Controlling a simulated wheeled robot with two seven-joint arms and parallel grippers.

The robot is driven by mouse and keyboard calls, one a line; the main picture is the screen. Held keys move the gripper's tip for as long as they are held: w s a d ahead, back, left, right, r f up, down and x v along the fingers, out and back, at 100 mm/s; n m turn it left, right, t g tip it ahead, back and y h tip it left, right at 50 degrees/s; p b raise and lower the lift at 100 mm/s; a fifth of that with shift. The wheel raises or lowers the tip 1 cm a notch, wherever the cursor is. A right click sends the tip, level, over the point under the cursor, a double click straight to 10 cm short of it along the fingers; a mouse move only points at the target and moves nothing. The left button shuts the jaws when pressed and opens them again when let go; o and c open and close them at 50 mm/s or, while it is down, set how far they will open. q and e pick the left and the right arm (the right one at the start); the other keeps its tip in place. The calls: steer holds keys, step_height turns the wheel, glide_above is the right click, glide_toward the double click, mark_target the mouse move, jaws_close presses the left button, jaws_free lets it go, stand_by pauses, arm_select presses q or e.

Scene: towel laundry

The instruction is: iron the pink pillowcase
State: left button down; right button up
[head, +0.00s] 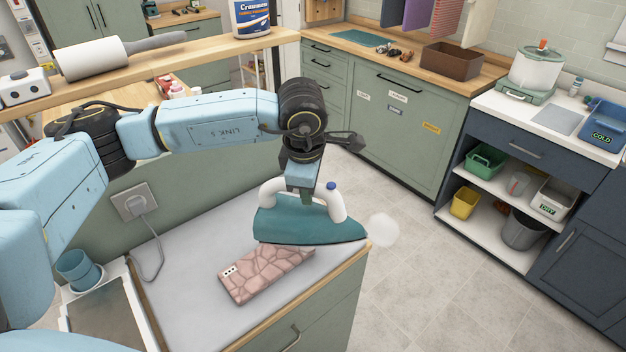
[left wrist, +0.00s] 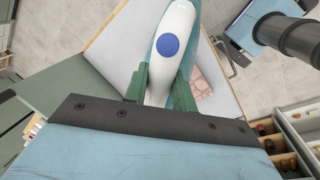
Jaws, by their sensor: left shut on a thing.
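The pink pillowcase (head: 265,276), with a darker crackle pattern and a small white patch at its left end, lies on the grey ironing top (head: 200,305). A part of it shows in the left wrist view (left wrist: 201,84). The teal iron (head: 308,226) with a white handle and blue button is above the pillowcase's far right end; I cannot tell whether it touches. My left gripper (head: 303,189) is shut on the iron's handle. In the left wrist view, its green fingers (left wrist: 160,88) sit on both sides of the white handle (left wrist: 172,50). My right gripper is not in view.
A white puff (head: 382,230) hangs by the iron's tip. A socket (head: 134,204) with a plugged cord is on the wall behind. A tray (head: 105,325) and blue cup (head: 77,269) stand at left. A wooden shelf (head: 200,53) runs above. Floor at right is clear.

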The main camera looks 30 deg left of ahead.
mark_target(291, 203)
arm_select(q)
steer(key=n, duration=0.1)
steer(key=n+p, duration=0.1)
steer(key=a+n, duration=0.1)
steer(key=shift+w+r+n+y, duration=0.15)
steer(key=shift+r+n+y, duration=0.1)
steer(key=shift+n+y, duration=0.05)
steer(key=n+p, duration=0.1)
steer(key=n, duration=0.1)
steer(key=a+n+p, duration=0.1)
steer(key=shift+n+g+y, duration=0.3)
steer(key=shift+n+g, duration=0.1)
steer(key=n, duration=0.1)
steer(key=a+n+p, duration=0.1)
steer(key=n, duration=0.1)
steer(key=shift+f+g, duration=0.15)
steer(key=shift+g, duration=0.15)
steer(key=n, duration=0.2)
steer(key=a+n+p, duration=0.1)
steer(key=shift+a+f+n+g, duration=0.1)
steer(key=shift+f+n+g, duration=0.1)
steer(key=shift+n+g, duration=0.15)
steer(key=shift+s+f+b, duration=0.2)
steer(key=shift+f+b, duration=1.5)
steer(key=shift+f, duration=1.3)
